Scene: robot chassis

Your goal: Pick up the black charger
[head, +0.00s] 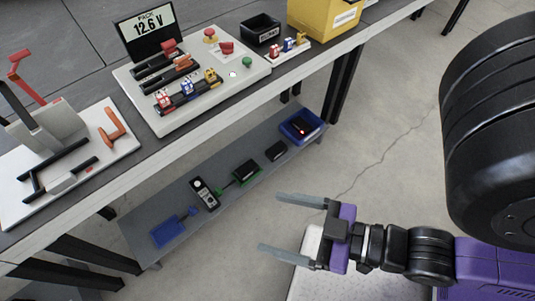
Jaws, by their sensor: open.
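I cannot tell for certain which dark item is the black charger. On the lower shelf (165,208) there is a black block with green parts (246,171), a plain small black block (276,151), and a black device with a red light (303,129) inside a blue bin (290,137). My gripper (270,223) is open and empty. Its two grey fingers point left, in front of the shelf and apart from all of these items.
A dark handheld device with light round marks (205,193) and a blue flat item (168,233) lie further left on the shelf. The bench top (178,150) overhangs it, with a panel (240,80), black bin (262,29) and yellow box (325,18). Dark legs (342,85) support it.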

